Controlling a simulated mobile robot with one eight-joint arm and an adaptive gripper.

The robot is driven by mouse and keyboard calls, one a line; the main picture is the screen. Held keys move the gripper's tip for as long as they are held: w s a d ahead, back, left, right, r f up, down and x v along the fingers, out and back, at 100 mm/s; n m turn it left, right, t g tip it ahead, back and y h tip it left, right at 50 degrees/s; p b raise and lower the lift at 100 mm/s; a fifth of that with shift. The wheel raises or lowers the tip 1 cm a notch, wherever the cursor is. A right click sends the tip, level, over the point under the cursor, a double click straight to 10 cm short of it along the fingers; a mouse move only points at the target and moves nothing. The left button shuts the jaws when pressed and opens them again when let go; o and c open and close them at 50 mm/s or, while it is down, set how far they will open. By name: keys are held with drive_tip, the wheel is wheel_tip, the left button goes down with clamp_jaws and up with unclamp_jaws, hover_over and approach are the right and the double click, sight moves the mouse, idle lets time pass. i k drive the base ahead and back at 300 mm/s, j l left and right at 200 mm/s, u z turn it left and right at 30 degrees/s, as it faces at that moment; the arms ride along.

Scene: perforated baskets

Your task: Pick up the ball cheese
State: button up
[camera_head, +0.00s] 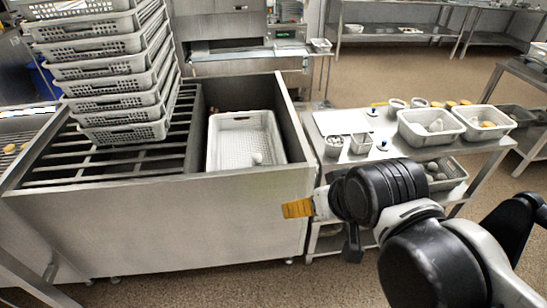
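A small white ball (257,158), which looks like the ball cheese, lies in a white perforated basket (218,150) inside the steel vat, near the basket's front right corner. My gripper (300,207) is at the end of my black arm, in front of the vat's right side and to the lower right of the ball, apart from it. An orange-yellow piece shows at its tip. I cannot tell whether the fingers are open or shut.
A tall stack of perforated baskets (110,75) stands at the left over slats. The steel vat (180,225) has a high front wall. At the right, a steel table (375,158) holds trays (430,133), small cups and pale lumps; a lower-shelf basket holds rounded items.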

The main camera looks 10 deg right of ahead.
sight(258, 158)
drive_tip(key=i+l+u, duration=0.1)
drive_tip(key=i+l, duration=0.4)
drive_tip(key=i, duration=0.2)
drive_tip(key=i+l, duration=0.55)
drive_tip(key=i, duration=0.2)
drive_tip(key=u, duration=0.05)
